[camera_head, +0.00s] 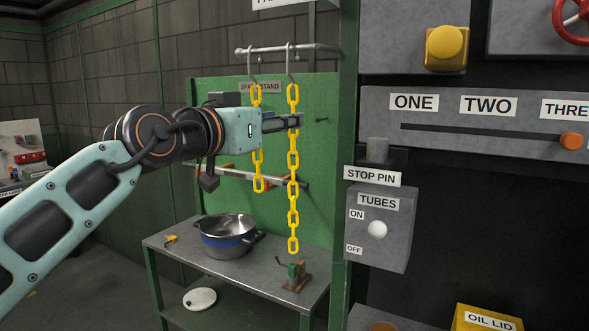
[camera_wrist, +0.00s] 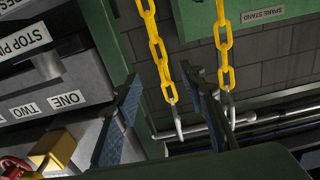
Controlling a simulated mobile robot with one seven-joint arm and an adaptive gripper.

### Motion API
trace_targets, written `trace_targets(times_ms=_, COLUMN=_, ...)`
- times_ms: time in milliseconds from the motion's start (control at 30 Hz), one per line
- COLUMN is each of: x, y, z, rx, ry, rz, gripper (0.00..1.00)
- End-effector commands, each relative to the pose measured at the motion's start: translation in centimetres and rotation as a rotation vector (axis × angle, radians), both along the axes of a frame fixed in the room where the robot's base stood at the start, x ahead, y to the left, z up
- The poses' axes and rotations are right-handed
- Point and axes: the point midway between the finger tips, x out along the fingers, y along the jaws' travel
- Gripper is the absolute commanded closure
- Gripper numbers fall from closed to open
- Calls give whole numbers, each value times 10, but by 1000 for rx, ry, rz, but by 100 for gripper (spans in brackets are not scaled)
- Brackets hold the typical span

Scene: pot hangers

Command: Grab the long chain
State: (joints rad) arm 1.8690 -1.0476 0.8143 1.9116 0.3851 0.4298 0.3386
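The long yellow chain (camera_head: 293,160) hangs from a hook in the head view, right of a shorter yellow chain (camera_head: 258,184). My gripper (camera_head: 298,121) is at the long chain's upper part and covers a little of it. In the wrist view my gripper (camera_wrist: 160,74) is open. The long chain (camera_wrist: 157,45) shows between its two fingers, with no clear contact. The short chain (camera_wrist: 224,50) lies right of the right finger, outside the gap. My wrist hides the middle of the short chain in the head view.
The hooks hang from a metal rail (camera_head: 300,49) before a green panel (camera_head: 222,92). Below are a metal table (camera_head: 185,257), a steel pot (camera_head: 228,232) and a small green-brown device (camera_head: 294,274). A control console with a stop pin box (camera_head: 378,225) stands close on the right.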

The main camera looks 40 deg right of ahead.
Motion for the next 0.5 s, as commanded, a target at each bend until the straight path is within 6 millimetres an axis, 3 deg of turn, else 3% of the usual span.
trace_targets(times_ms=500, x=24, y=-50, z=6, rx=1, ry=0, rz=-1, gripper=62)
